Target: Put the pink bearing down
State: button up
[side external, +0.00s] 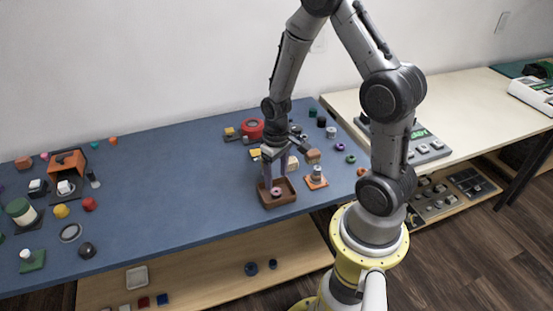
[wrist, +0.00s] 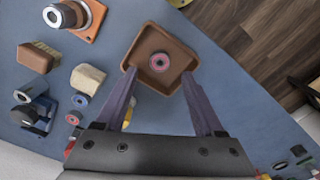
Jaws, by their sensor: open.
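In the side external view the bearing (side external: 276,191) also shows inside the tray (side external: 282,201), near the table's front edge. My gripper (wrist: 164,80) is open and empty, its two purple-grey fingers apart with the tips near the tray's edges. In the side external view my gripper (side external: 273,182) is over the tray. The bearing is between the fingers' lines, apart from both.
An orange fixture with a metal cylinder (side external: 316,178) stands right of the tray. Wooden blocks (wrist: 38,57), (wrist: 87,78) and small rings lie close by. A red round part (side external: 252,128) is farther back.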

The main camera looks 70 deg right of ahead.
notch_tip(320, 180, up, 8)
notch_tip(320, 180, up, 10)
jog(key=n+t, duration=0.1)
jog(key=t, duration=0.2)
send_over(276, 192)
jog(key=s+a, duration=0.2)
jog(key=a, duration=0.4)
jog(key=s+a+r+n+t, duration=0.2)
jog(key=s+a+r, duration=0.3)
jog(key=s+r, duration=0.2)
jog(key=shift+s+t, duration=0.3)
jog(key=shift+s, duration=0.8)
